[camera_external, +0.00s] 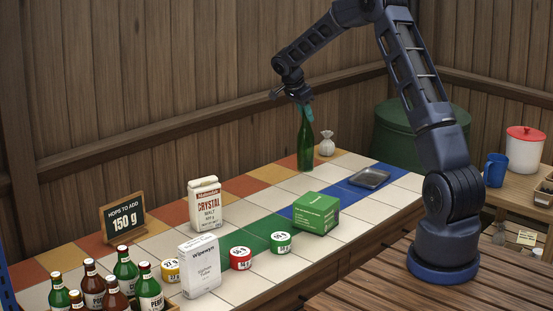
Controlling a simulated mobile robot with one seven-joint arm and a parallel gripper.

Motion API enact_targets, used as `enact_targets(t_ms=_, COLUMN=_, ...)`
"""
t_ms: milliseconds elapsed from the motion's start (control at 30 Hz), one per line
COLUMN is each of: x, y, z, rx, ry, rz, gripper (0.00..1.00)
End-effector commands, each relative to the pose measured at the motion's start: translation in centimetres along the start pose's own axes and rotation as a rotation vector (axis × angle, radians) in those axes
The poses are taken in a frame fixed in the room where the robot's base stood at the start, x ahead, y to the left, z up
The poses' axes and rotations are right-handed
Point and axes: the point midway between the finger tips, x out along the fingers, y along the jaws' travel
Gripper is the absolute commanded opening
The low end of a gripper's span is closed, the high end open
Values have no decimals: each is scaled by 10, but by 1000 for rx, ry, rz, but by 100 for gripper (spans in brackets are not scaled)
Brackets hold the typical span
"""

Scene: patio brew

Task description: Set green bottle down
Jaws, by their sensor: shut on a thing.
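The green bottle (305,145) is upright at the far end of the tiled counter (345,205). Its base is at or just above the orange and white tiles; I cannot tell whether it touches them. My gripper (304,108) comes down from above and is shut on the bottle's neck. The fingers partly hide the top of the bottle.
A small white pouch (327,144) stands close right of the bottle. A metal tray (370,178), a green box (316,213) and a malt bag (205,204) stand nearer. Several bottles crowd the front left. White tiles in front of the bottle are clear.

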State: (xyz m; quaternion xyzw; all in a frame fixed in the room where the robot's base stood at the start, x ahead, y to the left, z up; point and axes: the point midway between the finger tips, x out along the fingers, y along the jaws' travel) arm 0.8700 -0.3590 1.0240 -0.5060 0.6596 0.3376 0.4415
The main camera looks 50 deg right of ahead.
Motion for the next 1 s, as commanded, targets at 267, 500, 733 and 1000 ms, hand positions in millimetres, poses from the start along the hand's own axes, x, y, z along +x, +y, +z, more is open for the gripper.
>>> enact_targets(t_ms=267, x=16, y=0, z=7, rx=-2, ry=0, rz=1, gripper=0)
enact_targets(t_ms=500, x=44, y=0, z=19, rx=-1, ry=-1, rz=1, gripper=0)
enact_targets(t_ms=733, x=46, y=0, z=20, rx=0, ry=0, rz=-1, gripper=0)
enact_targets(t_ms=1000, x=49, y=0, z=21, rx=0, ry=0, rz=-1, gripper=43)
